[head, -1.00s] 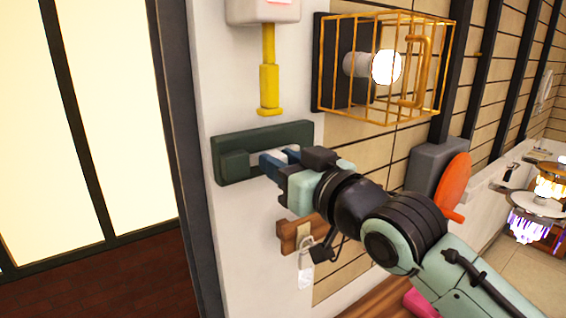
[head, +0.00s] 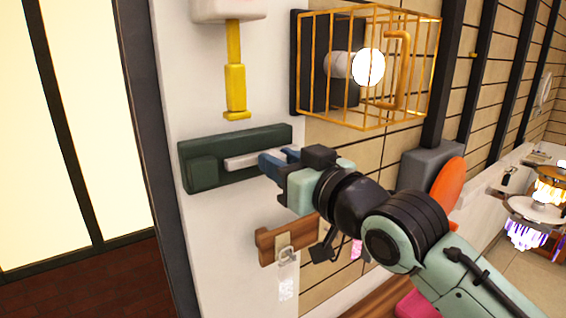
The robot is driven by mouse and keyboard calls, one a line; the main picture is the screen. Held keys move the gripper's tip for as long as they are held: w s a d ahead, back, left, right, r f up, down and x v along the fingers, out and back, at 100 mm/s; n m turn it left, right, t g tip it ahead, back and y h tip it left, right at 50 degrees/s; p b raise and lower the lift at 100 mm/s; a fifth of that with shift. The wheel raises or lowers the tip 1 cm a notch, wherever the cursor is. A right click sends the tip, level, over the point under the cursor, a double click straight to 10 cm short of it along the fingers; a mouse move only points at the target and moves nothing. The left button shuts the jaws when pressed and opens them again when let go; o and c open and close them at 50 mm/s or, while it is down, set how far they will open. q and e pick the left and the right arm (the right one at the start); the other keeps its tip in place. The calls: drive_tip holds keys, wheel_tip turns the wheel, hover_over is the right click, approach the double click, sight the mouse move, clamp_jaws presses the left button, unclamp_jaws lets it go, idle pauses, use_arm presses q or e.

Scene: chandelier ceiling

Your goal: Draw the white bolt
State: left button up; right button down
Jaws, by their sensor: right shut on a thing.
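The white bolt (head: 240,161) is a short pale bar lying across a dark green wall plate (head: 213,147). A raised green block (head: 203,173) sits on the plate just left of the bolt's end. My right gripper (head: 270,160) is shut on the bolt towards the plate's right end. The fingers hide the bolt's right part. My left gripper is not in view.
A yellow lever (head: 235,80) hangs above the plate. A yellow wire cage (head: 375,118) around a lit bulb projects at the upper right. A wooden rack (head: 268,245) with hanging tags is below, and an orange disc (head: 447,192) is to the right.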

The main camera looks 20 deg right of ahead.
drive_tip(key=shift+d, duration=0.2)
drive_tip(key=c, duration=1)
unclamp_jaws()
drive_tip(key=shift+c, duration=0.2)
drive_tip(key=shift+o, duration=0.8)
drive_tip(key=shift+w+d, duration=0.15)
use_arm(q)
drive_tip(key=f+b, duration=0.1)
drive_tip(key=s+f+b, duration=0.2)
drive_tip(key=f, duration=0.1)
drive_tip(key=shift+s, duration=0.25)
use_arm(e)
drive_tip(key=v, duration=1.3)
